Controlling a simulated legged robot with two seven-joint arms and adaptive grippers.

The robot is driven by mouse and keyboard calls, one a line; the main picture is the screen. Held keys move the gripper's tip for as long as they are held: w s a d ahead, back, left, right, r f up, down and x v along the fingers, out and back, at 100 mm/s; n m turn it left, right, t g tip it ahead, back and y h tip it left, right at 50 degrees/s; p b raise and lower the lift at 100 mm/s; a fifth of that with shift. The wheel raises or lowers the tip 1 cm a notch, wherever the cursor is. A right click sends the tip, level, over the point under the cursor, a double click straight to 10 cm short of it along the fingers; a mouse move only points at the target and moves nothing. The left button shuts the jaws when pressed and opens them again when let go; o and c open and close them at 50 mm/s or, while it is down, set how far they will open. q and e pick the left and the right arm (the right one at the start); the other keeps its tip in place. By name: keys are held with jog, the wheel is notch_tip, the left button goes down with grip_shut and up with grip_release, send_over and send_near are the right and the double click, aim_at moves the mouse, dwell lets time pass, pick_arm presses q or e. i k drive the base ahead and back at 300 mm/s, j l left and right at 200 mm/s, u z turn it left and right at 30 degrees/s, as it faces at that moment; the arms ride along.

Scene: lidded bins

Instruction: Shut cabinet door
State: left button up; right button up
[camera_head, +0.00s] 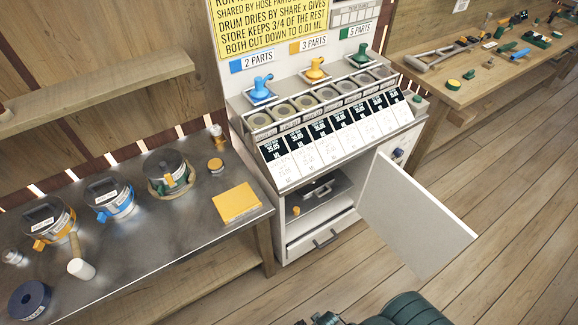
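The cabinet (293,239) is the light grey lower part of the dispensing station in the middle. Its white door (415,220) stands wide open, swung out to the right over the floor. The open compartment shows a grey metal shelf or tray (322,197) with a dark handle and a small orange item (296,211). Below it is a drawer front (320,238) with a dark handle. Dark green parts of mine show at the bottom edge, below the door and apart from it. I make out no gripper fingers on either side.
A wooden bench (480,75) with tools stands at upper right. The wooden floor (500,190) right of the door is clear.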

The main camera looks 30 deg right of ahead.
aim_at(421, 232)
jog(key=k+l, duration=0.2)
jog(key=l, duration=0.15)
jog(key=k+l+u, duration=0.1)
jog(key=l, duration=0.35)
jog(key=k+l+u, duration=0.15)
jog(key=l, duration=0.3)
jog(key=k+l+u, duration=0.1)
jog(key=l, duration=0.35)
jog(key=k+l+u, duration=0.1)
jog(key=l, duration=0.3)
jog(key=k+l+u, duration=0.15)
jog(key=l, duration=0.25)
jog(key=k+l+u, duration=0.1)
jog(key=l, duration=0.3)
jog(key=k+l+u, duration=0.1)
jog(key=k+l, duration=0.2)
jog(key=l+u, duration=0.1)
jog(key=l, duration=0.5)
jog(key=k+l+u, duration=0.15)
jog(key=l, duration=0.45)
jog(key=l+u, duration=0.1)
jog(key=l, duration=0.5)
jog(key=k, duration=0.05)
